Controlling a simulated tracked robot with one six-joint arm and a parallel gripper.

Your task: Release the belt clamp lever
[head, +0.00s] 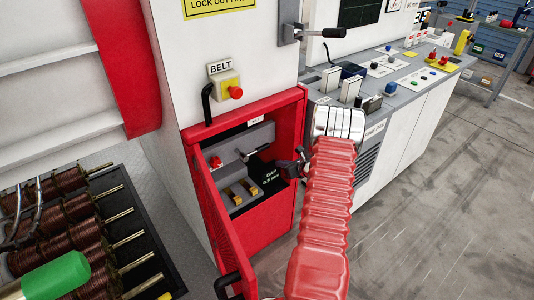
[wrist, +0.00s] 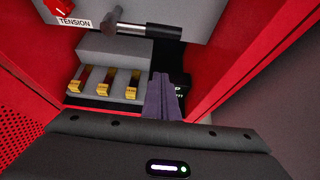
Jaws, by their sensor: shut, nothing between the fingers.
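The belt clamp lever (head: 256,152) is a short bar on the grey panel inside the red cabinet under the BELT label. In the wrist view the lever (wrist: 132,28) runs from a dark pivot at left, along a silver rod, to a dark grip at right, lying roughly level. My gripper (head: 284,168) is at the cabinet's opening, to the right of the lever and a little lower. In the wrist view my gripper (wrist: 164,80) has its fingers together and empty, below the lever's right end and apart from it in the picture.
The cabinet door (head: 217,215) stands open at left, and red walls flank my gripper. Several brass tabs (wrist: 103,83) sit on a grey block below the lever. A TENSION label (wrist: 74,21) is left of the pivot. A black GAP plate (head: 268,176) is behind my gripper.

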